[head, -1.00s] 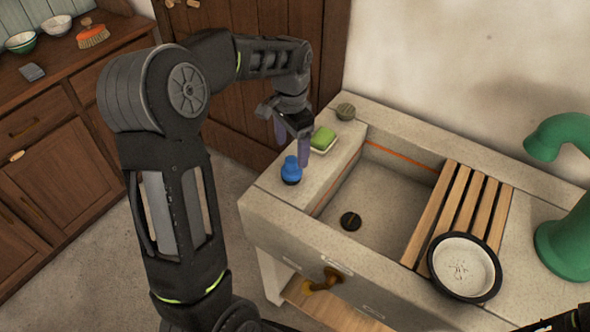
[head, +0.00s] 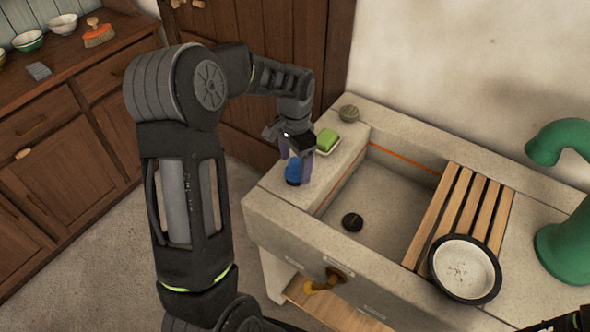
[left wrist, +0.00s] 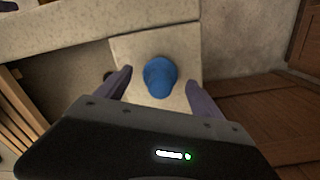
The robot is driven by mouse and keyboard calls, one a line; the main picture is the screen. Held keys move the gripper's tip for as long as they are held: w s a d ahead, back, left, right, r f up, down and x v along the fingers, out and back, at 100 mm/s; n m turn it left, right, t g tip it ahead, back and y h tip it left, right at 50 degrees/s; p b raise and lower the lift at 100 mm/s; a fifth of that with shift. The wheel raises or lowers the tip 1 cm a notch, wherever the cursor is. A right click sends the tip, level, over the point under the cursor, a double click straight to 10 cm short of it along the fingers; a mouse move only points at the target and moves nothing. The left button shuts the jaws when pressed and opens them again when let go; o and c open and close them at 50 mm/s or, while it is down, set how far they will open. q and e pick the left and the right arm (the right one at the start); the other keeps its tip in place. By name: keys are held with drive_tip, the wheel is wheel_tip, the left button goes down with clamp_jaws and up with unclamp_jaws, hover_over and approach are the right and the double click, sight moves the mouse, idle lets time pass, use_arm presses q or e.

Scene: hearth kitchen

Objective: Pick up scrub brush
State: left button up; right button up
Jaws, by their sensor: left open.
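The blue scrub brush (head: 293,172), with a rounded knob on top, stands upright on the left ledge of the stone sink. My left gripper (head: 296,163) is open above it, fingers pointing down, one on each side of the knob. In the left wrist view the blue brush (left wrist: 160,77) lies between the two spread fingers, with a gap on both sides. The fingers partly hide the brush in the head view.
A green soap on a dish (head: 327,141) sits just behind the gripper, with a round grey-green item (head: 348,113) beyond. A wooden slat rack (head: 440,215) and white bowl (head: 465,268) are to the right.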

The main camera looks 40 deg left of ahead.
use_arm(q)
wheel_tip(320, 180, down, 2)
drive_tip(key=shift+f, duration=0.25)
drive_tip(key=shift+c, duration=0.3)
drive_tip(key=c, duration=1.4)
drive_tip(key=shift+r, duration=0.15)
wheel_tip(320, 180, up, 10)
drive_tip(key=shift+f+b, duration=0.1)
drive_tip(key=shift+b, duration=0.55)
